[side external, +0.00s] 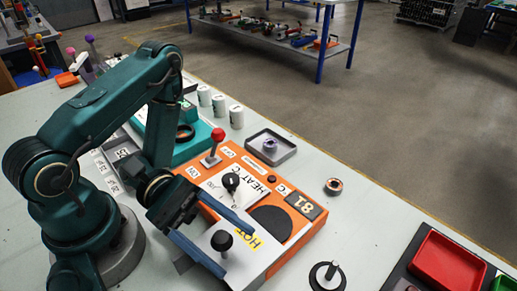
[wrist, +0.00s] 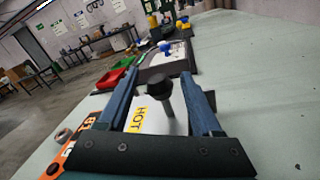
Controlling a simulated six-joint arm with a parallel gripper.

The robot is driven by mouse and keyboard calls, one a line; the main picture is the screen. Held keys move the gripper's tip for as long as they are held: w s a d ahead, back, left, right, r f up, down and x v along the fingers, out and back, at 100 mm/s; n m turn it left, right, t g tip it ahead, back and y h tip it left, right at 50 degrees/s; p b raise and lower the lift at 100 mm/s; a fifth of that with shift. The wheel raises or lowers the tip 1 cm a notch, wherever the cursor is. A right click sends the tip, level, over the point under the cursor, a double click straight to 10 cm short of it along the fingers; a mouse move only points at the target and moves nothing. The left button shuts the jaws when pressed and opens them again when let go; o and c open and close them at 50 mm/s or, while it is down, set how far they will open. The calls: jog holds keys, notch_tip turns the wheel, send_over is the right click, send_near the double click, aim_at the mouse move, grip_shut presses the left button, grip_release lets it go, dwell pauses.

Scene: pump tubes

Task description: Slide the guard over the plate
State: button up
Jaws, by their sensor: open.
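The orange unit (side external: 302,232) carries a round black plate (side external: 271,224) on its top. The guard (side external: 245,258) is a pale flat cover with a yellow HOT label and an upright black knob (side external: 221,241). It lies at the unit's near end, beside the black plate, which is uncovered. My gripper (side external: 237,252) is open, with one blue finger on each side of the knob. In the wrist view the knob (wrist: 158,88) stands between the open fingers (wrist: 170,92), with gaps on both sides. The guard's HOT label (wrist: 139,118) shows below; much of the guard is hidden.
A red-topped lever (side external: 214,145) and a black dial (side external: 231,182) stand on the unit. A grey tray (side external: 287,155) with a purple part, a copper ring (side external: 334,186) and a black-based peg (side external: 328,277) lie right of it.

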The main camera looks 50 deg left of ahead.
grip_shut()
dwell(1.3)
